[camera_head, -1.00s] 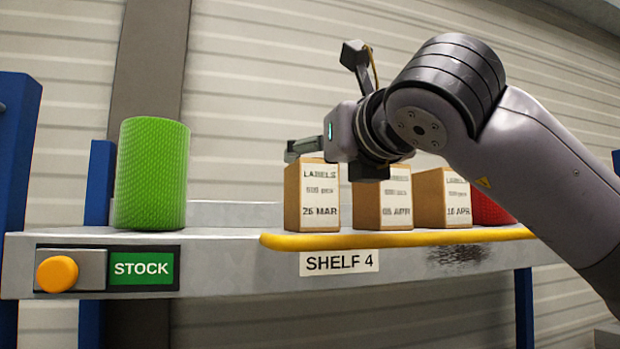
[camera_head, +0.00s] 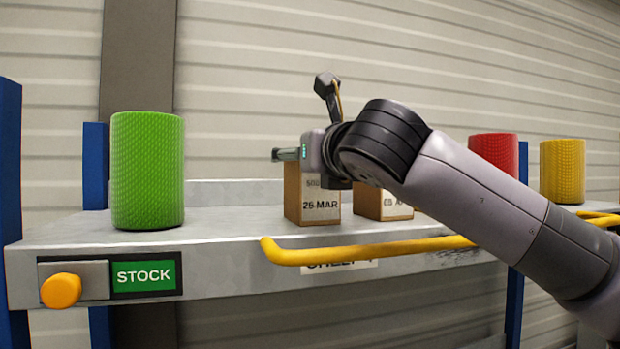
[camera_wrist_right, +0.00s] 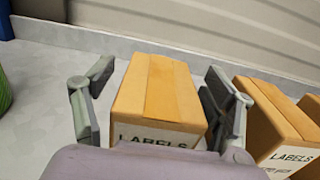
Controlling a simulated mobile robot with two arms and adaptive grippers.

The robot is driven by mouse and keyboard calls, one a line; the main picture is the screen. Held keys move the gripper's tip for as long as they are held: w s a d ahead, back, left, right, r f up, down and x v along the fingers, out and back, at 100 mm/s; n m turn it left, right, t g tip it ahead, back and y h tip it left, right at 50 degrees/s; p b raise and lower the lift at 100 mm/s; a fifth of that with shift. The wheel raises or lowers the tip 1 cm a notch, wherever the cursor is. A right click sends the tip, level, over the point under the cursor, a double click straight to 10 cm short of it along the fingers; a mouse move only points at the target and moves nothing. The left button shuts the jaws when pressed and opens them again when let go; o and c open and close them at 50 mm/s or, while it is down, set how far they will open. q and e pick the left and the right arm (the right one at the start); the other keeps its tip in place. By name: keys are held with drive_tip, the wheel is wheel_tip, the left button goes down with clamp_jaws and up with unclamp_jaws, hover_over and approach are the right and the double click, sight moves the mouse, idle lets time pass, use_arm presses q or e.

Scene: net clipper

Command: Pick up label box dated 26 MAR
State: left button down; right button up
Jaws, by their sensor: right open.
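The label box dated 26 MAR (camera_head: 315,208) stands upright on the shelf, its upper part partly hidden by my right gripper. In the right wrist view the box (camera_wrist_right: 158,92) lies between the two open fingers, with a gap on the left side and the right finger close beside it. My right gripper (camera_wrist_right: 155,110) is open and also shows in the head view (camera_head: 290,155) at the top of the box. My left gripper is not in view.
A second label box (camera_head: 383,205) stands just right and shows close to the right finger in the wrist view (camera_wrist_right: 275,115). A green roll (camera_head: 147,170) stands left. A yellow rail (camera_head: 360,251) runs along the shelf front. Red (camera_head: 497,152) and yellow (camera_head: 562,170) rolls stand right.

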drive_tip(key=shift+s, duration=0.1)
drive_tip(key=shift+c, duration=0.5)
drive_tip(key=c, duration=1.3)
drive_tip(key=shift+c, duration=0.7)
drive_tip(key=shift+r, duration=0.2)
